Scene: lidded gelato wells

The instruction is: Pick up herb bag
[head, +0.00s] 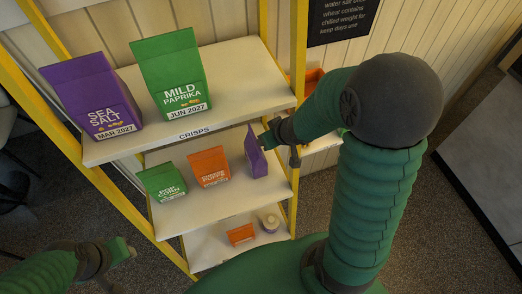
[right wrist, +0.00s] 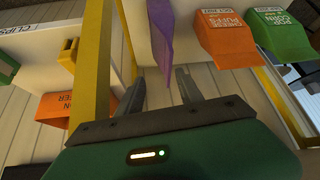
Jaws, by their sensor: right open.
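No readable label in view says herb. A small purple bag (head: 256,152) stands at the right end of the middle shelf, its label turned too far to read. In the right wrist view the same purple bag (right wrist: 161,42) is just beyond the fingertips of my right gripper (right wrist: 160,86), roughly in line with the gap. The right gripper is open and empty; whether a finger touches the bag is unclear. My left gripper (head: 124,251) is at the lower left of the head view, away from the shelves, and its jaws are too small to read.
The middle shelf also holds an orange cheese puffs bag (head: 209,169) and a green popcorn bag (head: 162,183). The top shelf (head: 240,75) above carries sea salt (head: 92,95) and mild paprika (head: 171,73) bags. A yellow post (right wrist: 93,75) stands close beside my right gripper.

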